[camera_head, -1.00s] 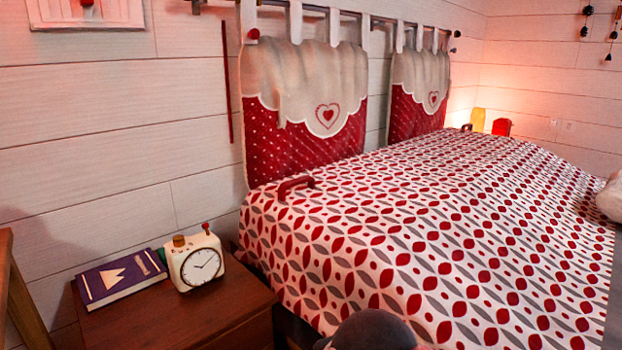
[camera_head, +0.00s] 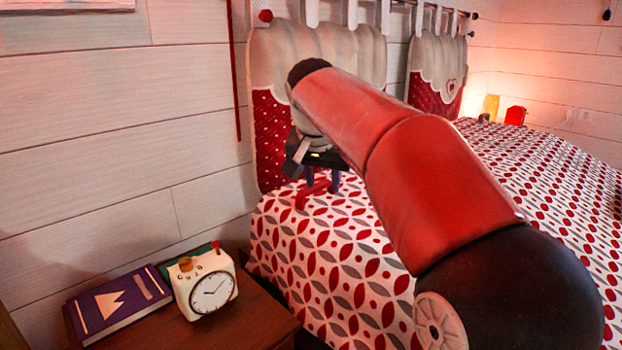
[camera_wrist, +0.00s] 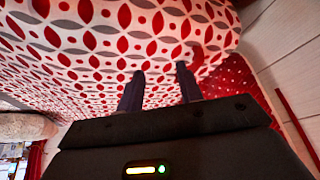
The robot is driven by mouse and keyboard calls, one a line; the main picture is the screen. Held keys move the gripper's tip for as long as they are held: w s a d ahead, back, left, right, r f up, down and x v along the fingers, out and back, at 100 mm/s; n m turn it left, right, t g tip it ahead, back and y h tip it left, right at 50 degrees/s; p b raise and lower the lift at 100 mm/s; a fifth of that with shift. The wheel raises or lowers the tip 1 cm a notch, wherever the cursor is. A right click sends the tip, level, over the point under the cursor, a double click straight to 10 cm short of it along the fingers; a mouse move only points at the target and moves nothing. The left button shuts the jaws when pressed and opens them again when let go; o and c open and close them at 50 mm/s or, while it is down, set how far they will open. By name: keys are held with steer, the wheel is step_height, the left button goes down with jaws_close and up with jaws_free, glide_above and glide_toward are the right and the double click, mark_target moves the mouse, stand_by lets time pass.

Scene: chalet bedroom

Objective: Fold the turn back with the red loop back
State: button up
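The red loop (camera_head: 308,192) stands up from the head-end corner of the patterned bed cover (camera_head: 300,245), on the side near the nightstand. The cover, with red, grey and white shapes, lies spread over the bed. My gripper (camera_head: 323,183) is above that corner, right by the loop, and partly covers it in the head view. In the wrist view my gripper's two fingers (camera_wrist: 158,80) are apart with patterned cloth beyond them and nothing clearly held. I cannot tell whether a finger touches the loop. My arm hides part of the cover in the head view.
A nightstand (camera_head: 240,325) at the lower left bears a white clock (camera_head: 205,285) and a purple book (camera_head: 115,303). Red and white headboard cushions (camera_head: 272,135) hang on the wall behind the gripper. A red item (camera_head: 515,116) and a yellow one (camera_head: 491,107) stand beyond the bed.

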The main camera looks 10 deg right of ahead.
steer(key=w+m, duration=0.3)
steer(key=w, duration=0.7)
steer(key=shift+w+d+f+m+g+h+p, duration=0.1)
steer(key=shift+w+d+f+m+g+p, duration=0.3)
steer(key=shift+w+f, duration=1.25)
steer(key=shift+w+d+f+m+t+h+p, duration=0.2)
steer(key=shift+w+f+m, duration=0.55)
steer(key=shift+w+f, duration=0.8)
steer(key=shift+w+d+f+m+g+p, duration=0.15)
steer(key=shift+w+d+f+m, duration=0.3)
steer(key=shift+w+f, duration=1.2)
steer(key=shift+s+a, duration=0.1)
jaws_close()
